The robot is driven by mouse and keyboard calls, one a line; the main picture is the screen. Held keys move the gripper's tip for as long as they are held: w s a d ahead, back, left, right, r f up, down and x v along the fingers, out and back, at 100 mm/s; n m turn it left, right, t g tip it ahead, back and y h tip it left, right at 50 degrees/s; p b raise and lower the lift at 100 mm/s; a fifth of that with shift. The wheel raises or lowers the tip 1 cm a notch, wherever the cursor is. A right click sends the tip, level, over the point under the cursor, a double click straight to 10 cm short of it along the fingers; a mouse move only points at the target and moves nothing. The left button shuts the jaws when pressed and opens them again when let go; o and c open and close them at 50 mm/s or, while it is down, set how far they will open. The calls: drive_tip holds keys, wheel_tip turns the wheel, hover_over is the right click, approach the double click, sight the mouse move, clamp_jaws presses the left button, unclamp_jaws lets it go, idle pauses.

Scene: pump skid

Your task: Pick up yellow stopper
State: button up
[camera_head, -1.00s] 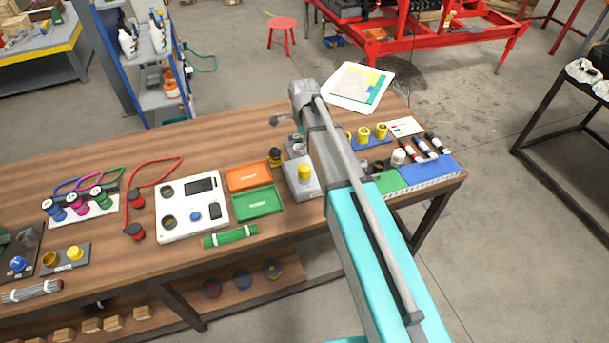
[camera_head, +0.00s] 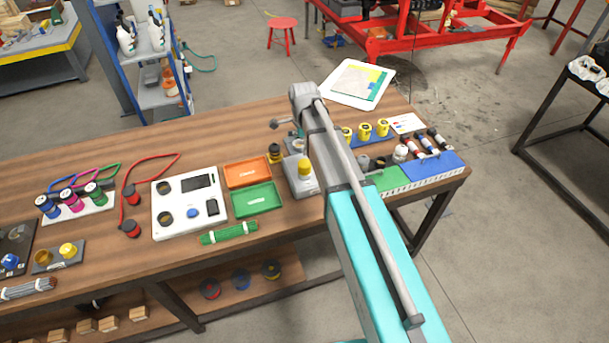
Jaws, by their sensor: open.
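Several yellow pieces are in view, and I cannot tell which is the stopper. One yellow cap (camera_head: 305,168) sits upright on a light grey block beside my arm. Another yellow piece (camera_head: 68,251) stands on a small grey plate at the left. A row of yellow pieces (camera_head: 382,127) stands on a blue strip right of my arm. My arm crosses the middle of the view and reaches over the table. My gripper cannot be made out; the arm appears to hide it.
The wooden table (camera_head: 225,118) holds a white panel (camera_head: 168,228), an orange tray (camera_head: 247,172) and a green tray (camera_head: 267,198). Red cables and coloured plugs lie at the left. Green and blue mats (camera_head: 433,165) lie at the right end. The table's back left is clear.

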sight(304, 162)
drive_tip(key=shift+f+b, duration=2.15)
drive_tip(key=shift+f, duration=0.25)
drive_tip(key=shift+w+d+f+b, duration=0.1)
drive_tip(key=shift+w+f+b, duration=0.05)
drive_tip(key=shift+f+b, duration=1.15)
drive_tip(key=shift+w+f+b, duration=0.1)
drive_tip(key=shift+f+b, duration=1.2)
drive_tip(key=c, duration=1.2)
drive_tip(key=shift+r, duration=0.15)
drive_tip(key=shift+c, duration=0.2)
